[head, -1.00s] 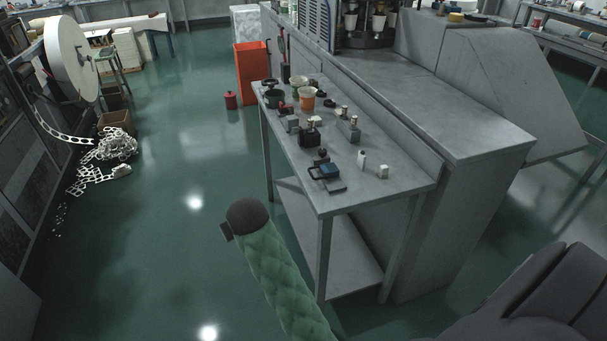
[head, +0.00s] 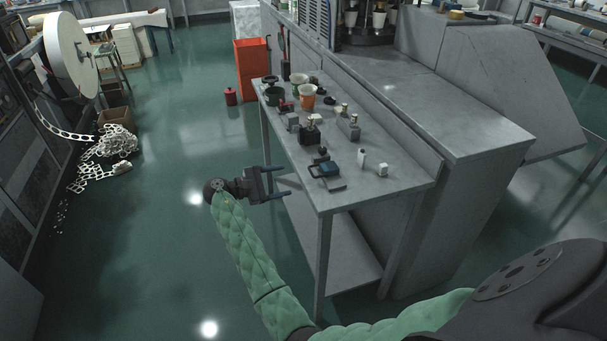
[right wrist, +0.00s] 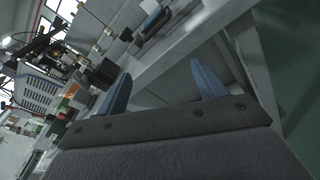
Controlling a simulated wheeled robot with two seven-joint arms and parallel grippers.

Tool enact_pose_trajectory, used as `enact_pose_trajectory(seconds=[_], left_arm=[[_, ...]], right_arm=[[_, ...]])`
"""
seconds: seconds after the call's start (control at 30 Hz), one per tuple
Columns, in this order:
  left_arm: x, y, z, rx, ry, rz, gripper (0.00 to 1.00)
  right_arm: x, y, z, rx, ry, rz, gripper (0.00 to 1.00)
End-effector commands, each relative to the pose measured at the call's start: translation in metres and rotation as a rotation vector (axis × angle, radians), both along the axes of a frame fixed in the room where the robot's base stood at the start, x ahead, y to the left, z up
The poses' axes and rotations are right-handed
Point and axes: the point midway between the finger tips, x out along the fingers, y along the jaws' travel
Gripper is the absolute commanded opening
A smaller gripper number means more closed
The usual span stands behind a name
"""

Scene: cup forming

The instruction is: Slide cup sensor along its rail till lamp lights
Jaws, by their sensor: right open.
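My right gripper (head: 284,181) is open and empty, left of the near half of the narrow grey bench (head: 385,190) and apart from its small parts. Its two blue fingers also show spread in the right wrist view (right wrist: 160,70). On the bench stand a black block with a brass top (head: 310,135), a grey block with a knob (head: 354,132) and a blue-handled device (head: 326,169). I cannot tell which part is the cup sensor, nor make out its rail or lamp. My left gripper is not in view.
An orange cup (head: 307,97) and a dark green cup (head: 275,97) stand at the bench's far end. A large grey machine housing (head: 460,130) borders the right side.

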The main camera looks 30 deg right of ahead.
Motion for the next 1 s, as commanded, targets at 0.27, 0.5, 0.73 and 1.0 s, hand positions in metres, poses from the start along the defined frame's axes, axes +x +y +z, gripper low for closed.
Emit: enact_pose_trajectory(seconds=[0.27,0.5,0.73,1.0], left_arm=[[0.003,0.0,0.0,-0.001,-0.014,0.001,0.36],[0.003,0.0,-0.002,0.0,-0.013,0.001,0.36],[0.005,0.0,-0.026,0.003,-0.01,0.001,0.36],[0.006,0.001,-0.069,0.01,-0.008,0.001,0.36]], right_arm=[[-0.01,0.002,0.018,-0.026,0.421,-0.037,0.7],[-0.011,0.0,0.018,0.003,0.54,-0.03,0.7],[-0.016,-0.021,0.019,0.003,0.541,-0.029,0.7],[-0.024,-0.055,0.019,0.004,0.541,-0.028,0.7]])
